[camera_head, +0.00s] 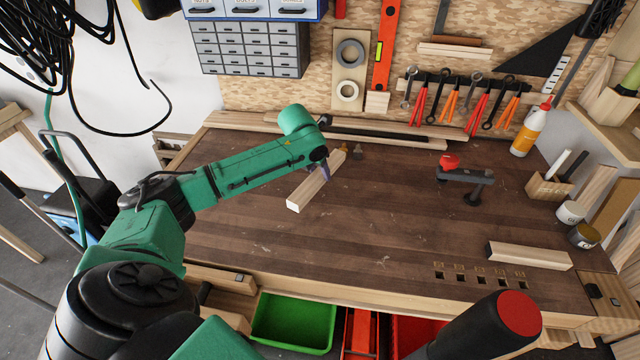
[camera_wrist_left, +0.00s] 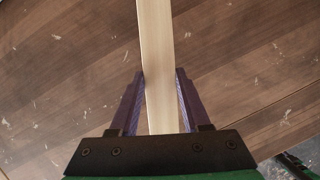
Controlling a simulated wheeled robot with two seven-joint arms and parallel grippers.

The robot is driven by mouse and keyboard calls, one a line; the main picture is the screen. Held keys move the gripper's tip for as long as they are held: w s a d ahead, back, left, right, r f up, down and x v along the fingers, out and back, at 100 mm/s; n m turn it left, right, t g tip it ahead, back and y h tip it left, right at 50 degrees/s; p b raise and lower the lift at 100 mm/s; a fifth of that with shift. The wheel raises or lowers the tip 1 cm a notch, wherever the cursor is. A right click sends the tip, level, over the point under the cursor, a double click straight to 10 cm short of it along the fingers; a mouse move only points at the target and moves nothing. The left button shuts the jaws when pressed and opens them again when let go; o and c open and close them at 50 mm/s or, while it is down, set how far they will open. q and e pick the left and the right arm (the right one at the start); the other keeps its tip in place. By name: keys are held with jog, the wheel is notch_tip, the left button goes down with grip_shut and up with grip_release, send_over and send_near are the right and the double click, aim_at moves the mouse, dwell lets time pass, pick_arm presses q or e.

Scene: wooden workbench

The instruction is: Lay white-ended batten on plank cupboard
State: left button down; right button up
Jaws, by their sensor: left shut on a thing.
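A pale wooden batten (camera_head: 308,190) lies at an angle over the middle of the workbench. Its near end looks pale, almost white; its far part is partly hidden by my left gripper (camera_head: 325,170). In the left wrist view the batten (camera_wrist_left: 155,45) runs between the purple fingers of my left gripper (camera_wrist_left: 160,80), which is shut on it. I cannot tell whether it touches the bench top. A second pale batten (camera_head: 530,256) with a dark left end lies at the front right. I cannot make out for sure which thing is the plank cupboard. My right gripper is not in view.
A black clamp-like tool with a red knob (camera_head: 449,162) stands right of centre. Long strips (camera_head: 380,137) lie along the back edge. A glue bottle (camera_head: 531,128), tins (camera_head: 584,236) and a wooden holder (camera_head: 548,186) stand at right. The bench's middle (camera_head: 390,215) is clear.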

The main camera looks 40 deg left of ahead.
aim_at(319, 195)
pick_arm(q)
notch_tip(319, 195, down, 6)
jog(key=shift+r+p, duration=0.2)
jog(key=shift+p, duration=0.1)
jog(key=shift+f, duration=0.1)
jog(key=shift+c, duration=1.8)
grip_release()
